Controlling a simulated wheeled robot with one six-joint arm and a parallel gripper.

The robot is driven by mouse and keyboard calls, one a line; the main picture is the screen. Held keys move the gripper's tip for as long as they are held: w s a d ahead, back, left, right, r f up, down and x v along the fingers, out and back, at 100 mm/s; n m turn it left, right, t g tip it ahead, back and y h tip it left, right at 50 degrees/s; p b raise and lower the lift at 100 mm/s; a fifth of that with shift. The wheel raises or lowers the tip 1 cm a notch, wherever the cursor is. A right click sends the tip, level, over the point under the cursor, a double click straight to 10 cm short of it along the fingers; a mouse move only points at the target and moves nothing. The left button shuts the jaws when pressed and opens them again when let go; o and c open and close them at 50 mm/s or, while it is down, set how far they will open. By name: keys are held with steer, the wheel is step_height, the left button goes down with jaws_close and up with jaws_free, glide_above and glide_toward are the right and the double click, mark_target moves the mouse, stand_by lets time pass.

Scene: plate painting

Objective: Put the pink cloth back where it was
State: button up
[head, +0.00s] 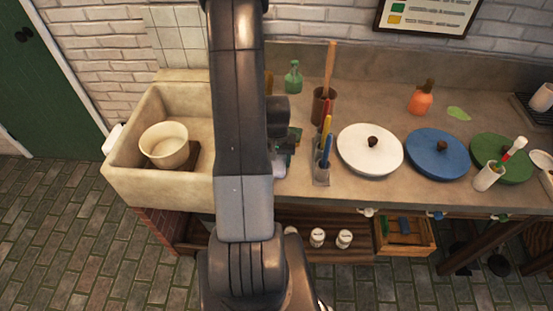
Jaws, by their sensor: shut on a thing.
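My gripper (283,158) is mostly hidden behind my own arm, over the counter between the sink and the brush holders. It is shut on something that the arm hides. A small pale, slightly lilac patch shows at its lower end, but I cannot tell whether this is cloth or part of the gripper. I see no clearly pink cloth anywhere in the head view.
A sink (118,178) with a cream bowl (164,145) stands left.

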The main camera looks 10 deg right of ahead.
steer(key=o, duration=0.9)
steer(key=shift+f, duration=0.15)
step_height(320, 180, up, 12)
steer(key=shift+r+b, duration=0.2)
steer(key=shift+b, duration=0.45)
step_height(320, 180, down, 12)
steer(key=shift+f+p, duration=0.25)
steer(key=shift+p, duration=0.35)
steer(key=shift+r, duration=0.2)
